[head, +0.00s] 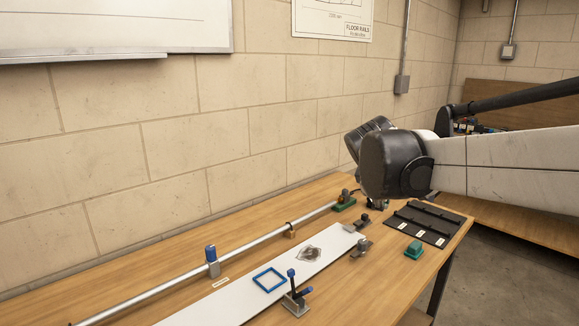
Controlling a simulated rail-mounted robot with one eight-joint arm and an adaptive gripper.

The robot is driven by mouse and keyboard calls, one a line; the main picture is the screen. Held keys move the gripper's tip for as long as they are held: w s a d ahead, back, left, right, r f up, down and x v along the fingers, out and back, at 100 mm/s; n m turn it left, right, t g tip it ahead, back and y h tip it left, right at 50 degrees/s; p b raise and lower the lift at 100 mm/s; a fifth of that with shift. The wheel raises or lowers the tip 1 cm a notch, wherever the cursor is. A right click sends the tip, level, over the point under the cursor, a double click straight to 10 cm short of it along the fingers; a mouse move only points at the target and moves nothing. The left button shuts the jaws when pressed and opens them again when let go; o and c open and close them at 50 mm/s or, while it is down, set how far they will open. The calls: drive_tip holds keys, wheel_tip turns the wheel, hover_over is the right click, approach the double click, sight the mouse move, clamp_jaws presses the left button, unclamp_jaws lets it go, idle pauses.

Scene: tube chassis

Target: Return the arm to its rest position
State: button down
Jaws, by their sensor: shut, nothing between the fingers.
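My arm (510,170) reaches in from the right edge in the head view, a pale link ending in a large black joint (395,165). A ribbed black part (370,130) of it shows behind that joint. The arm's end is above the far part of the wooden bench (330,275). My gripper cannot be made out; the black joint covers the space behind it. Small dark parts just below the joint are too small to tell apart.
On the bench lie a long metal tube (150,290) with a blue-topped clamp (211,258), a white plate (230,300), a blue square frame (269,280), a blue-handled toggle clamp (295,295), a green block (414,249) and a black tray (445,216). A block wall stands behind.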

drive_tip(key=s+f+m+y, duration=0.1)
drive_tip(key=s+f+m, duration=0.2)
drive_tip(key=s, duration=0.6)
drive_tip(key=s+a+f+m+y+p, duration=0.1)
drive_tip(key=s+m, duration=0.3)
drive_tip(key=s, duration=0.5)
drive_tip(key=s+a+f+m+y+p, duration=0.1)
drive_tip(key=s+f+m, duration=0.3)
drive_tip(key=s, duration=0.6)
drive_tip(key=shift+a+f+y, duration=0.15)
drive_tip(key=shift+f+y, duration=0.2)
drive_tip(key=shift+y, duration=0.35)
